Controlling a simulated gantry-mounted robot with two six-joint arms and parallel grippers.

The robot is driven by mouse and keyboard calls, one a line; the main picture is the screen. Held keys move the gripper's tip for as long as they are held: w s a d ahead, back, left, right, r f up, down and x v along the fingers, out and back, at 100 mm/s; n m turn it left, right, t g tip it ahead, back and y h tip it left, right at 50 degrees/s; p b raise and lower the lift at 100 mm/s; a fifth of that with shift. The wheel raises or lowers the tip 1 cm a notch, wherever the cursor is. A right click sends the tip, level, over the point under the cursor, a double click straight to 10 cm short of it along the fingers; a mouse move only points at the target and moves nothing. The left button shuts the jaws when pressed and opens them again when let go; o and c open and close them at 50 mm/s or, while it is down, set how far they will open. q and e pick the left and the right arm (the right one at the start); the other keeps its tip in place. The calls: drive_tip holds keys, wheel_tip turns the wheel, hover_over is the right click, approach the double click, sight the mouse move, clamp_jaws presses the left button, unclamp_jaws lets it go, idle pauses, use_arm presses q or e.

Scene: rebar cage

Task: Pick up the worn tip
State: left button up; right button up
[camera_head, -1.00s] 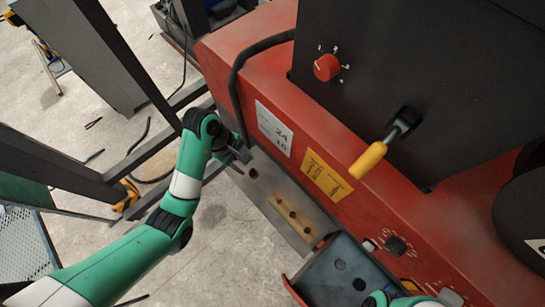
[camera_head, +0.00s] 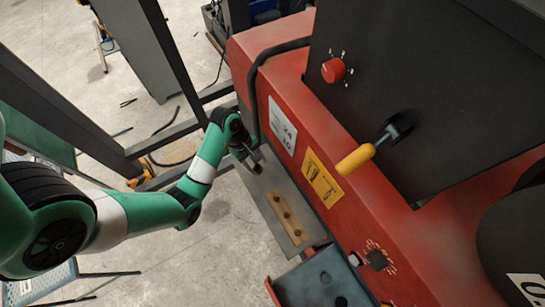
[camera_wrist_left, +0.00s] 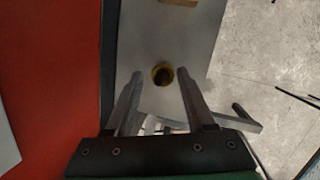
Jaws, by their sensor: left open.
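A small round brass-coloured piece with a dark centre, seemingly the worn tip (camera_wrist_left: 162,74), stands on the grey metal plate (camera_wrist_left: 150,38) in the left wrist view. My left gripper (camera_wrist_left: 160,82) is open, its two fingers apart on either side of the piece in that view. I cannot tell how far above it they are. In the head view my left gripper (camera_head: 254,166) is over the far end of the plate (camera_head: 258,203), and the piece is mostly hidden there. My right gripper is not in view.
A tan strip (camera_head: 285,219) with several dark round spots lies on the plate. A dark tray (camera_head: 311,283) is at its near end. The red machine (camera_head: 300,110) with its yellow handle (camera_head: 355,160) rises close on the right. Dark frame posts (camera_head: 165,65) stand left.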

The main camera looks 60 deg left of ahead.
use_arm(q)
drive_tip(key=shift+a+f, duration=0.1)
drive_tip(key=shift+s, duration=0.1)
clamp_jaws()
idle(0.5)
